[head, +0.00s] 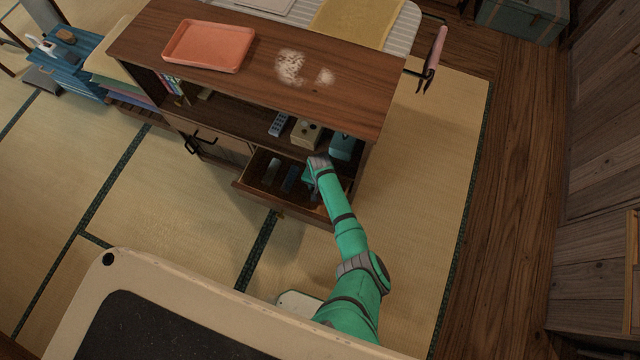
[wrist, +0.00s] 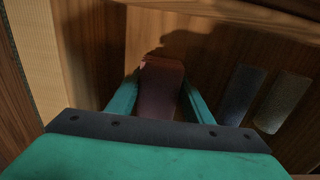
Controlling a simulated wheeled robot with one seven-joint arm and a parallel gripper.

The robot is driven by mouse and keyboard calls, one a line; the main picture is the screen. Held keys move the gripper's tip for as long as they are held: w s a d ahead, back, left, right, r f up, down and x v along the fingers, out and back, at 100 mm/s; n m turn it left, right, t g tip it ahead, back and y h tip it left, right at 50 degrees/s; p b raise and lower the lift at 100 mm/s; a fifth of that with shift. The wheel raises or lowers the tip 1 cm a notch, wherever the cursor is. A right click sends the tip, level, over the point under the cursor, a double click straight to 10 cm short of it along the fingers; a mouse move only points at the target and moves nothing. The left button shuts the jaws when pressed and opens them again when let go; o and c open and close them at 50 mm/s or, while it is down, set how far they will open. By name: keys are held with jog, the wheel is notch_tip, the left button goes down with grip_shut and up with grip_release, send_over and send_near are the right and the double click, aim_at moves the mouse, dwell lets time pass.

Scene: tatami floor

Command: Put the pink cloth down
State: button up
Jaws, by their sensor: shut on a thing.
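In the head view my gripper (head: 312,188) reaches down into the open drawer (head: 296,211) of the wooden cabinet. The cloth is hidden by my arm there. The wrist view shows the cloth low over the drawer's wooden bottom; I cannot tell whether it touches. A blue-grey strip (wrist: 241,92) and a grey strip (wrist: 284,102) lie in the drawer, to the right of the cloth.
The cabinet top (head: 350,88) carries an orange tray (head: 208,46) and pale powdery patches (head: 291,66). The shelf above the drawer holds a beige box (head: 306,132) and a blue-grey object (head: 342,146). A pink item (head: 437,48) hangs on a black rail. Tatami left of the drawer is clear.

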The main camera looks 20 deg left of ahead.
jog(key=o, duration=1)
jog(key=shift+s+a, duration=0.1)
